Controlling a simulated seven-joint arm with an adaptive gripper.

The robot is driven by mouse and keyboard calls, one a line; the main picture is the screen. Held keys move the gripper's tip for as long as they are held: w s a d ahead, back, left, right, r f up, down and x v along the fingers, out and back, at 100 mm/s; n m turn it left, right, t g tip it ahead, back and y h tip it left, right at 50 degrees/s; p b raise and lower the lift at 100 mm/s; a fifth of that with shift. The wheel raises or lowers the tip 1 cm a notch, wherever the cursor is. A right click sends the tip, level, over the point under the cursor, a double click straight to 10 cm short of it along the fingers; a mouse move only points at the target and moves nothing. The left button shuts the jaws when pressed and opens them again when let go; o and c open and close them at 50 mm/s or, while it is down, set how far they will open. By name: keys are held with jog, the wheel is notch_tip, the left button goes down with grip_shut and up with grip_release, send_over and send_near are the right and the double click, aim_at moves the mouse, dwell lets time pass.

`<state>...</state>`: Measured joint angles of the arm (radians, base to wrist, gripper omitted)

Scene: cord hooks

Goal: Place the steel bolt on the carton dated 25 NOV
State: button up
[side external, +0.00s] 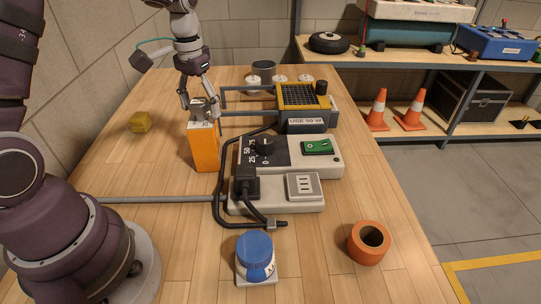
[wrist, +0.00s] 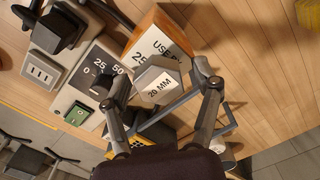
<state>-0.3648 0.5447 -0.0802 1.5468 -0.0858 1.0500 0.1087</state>
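An orange carton (side external: 203,150) stands upright on the bench, left of the black and grey switch unit. In the wrist view its white top (wrist: 158,38) reads "USE" and a partly covered line starting with "2"; the rest of the date is hidden. The steel bolt, a grey hexagonal head marked "20 MM" (wrist: 158,85), is between the fingers of my gripper (wrist: 162,78), over the carton's top. My gripper also shows in the side view (side external: 199,101), right above the carton. Whether the fingers press on the bolt, and whether it touches the carton, I cannot tell.
A switch unit with a dial (side external: 280,165) and a black cord lie nearby.

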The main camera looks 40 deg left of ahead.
aim_at(199, 101)
jog(key=shift+r, duration=0.1)
notch_tip(199, 101, up, 12)
jog(key=s+d+f+m+t, duration=0.3)
jog(key=s+d+t, duration=0.2)
jog(key=s+d, duration=0.4)
jog(key=shift+s+d+f+t, duration=0.2)
jog(key=shift+s+t, duration=0.1)
jog(key=shift+s, duration=0.9)
